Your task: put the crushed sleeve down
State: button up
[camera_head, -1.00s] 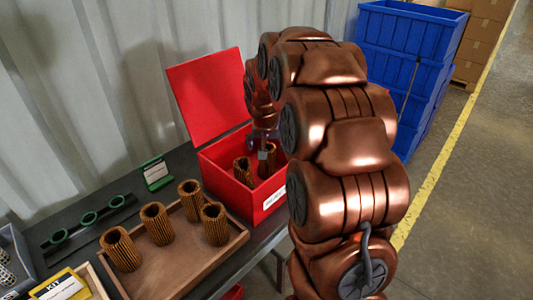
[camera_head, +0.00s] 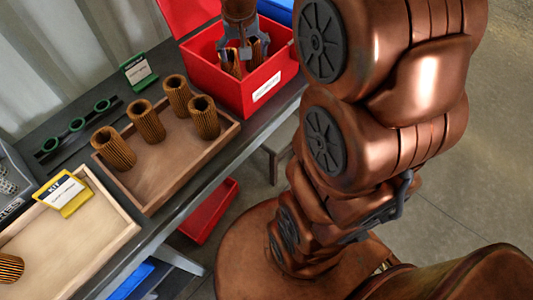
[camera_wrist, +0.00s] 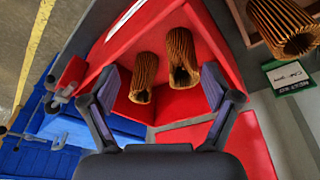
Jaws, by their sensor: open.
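My gripper (camera_head: 243,48) is open inside or just above the red box (camera_head: 278,66), which has a white label on its front and its lid raised. Two brown pleated sleeves are in the box, one on the left (camera_head: 232,66) and one on the right (camera_head: 256,50). In the wrist view they show as a thinner, narrower sleeve (camera_wrist: 144,75) and a wider one (camera_wrist: 183,60), both between the spread fingers (camera_wrist: 161,80). Neither visibly touches a finger there. The narrower one may be the crushed sleeve; I cannot be sure.
A brown wooden tray (camera_head: 160,188) beside the box holds several upright sleeves. A pale tray (camera_head: 75,237) with a yellow KIT tag (camera_head: 62,194) holds one sleeve at lower left. A red bin (camera_head: 208,212) sits below the table edge.

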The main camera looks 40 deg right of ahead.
jog(key=s+a+f+n+g, duration=0.1)
jog(key=s+a, duration=0.3)
jog(key=s, duration=0.4)
jog(key=s+a+f+n+g+y, duration=0.1)
jog(key=s+a, duration=0.3)
jog(key=s, duration=0.5)
jog(key=s+a+f+n+g, duration=0.1)
jog(key=s+a+n+g, duration=0.1)
jog(key=s, duration=0.7)
jog(key=a+n, duration=0.1)
jog(key=a, duration=0.1)
jog(key=shift+a+f+y, duration=0.25)
jog(key=shift+a+y, duration=0.05)
jog(key=shift+a, duration=0.05)
